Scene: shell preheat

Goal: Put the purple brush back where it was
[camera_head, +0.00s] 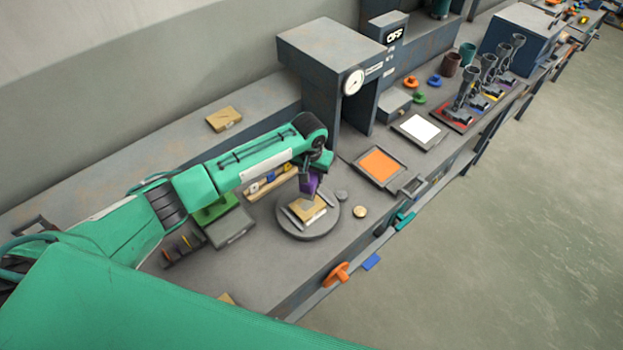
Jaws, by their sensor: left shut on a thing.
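My left gripper (312,181) reaches in from the left and is shut on the purple brush (308,186). It holds the brush over a round grey turntable (301,234). A tan block (307,208) lies on the turntable under the brush. I cannot tell whether the brush touches the block. A wooden tray (266,184) with several small coloured items lies just left of the gripper, partly hidden by my arm. My right gripper is not in view.
A grey oven-like housing (308,67) with a dial stands behind. An orange panel (380,165) and a white panel (420,129) lie to the right. An orange handle (336,275) sticks out at the front edge. A small rack (182,249) stands at left.

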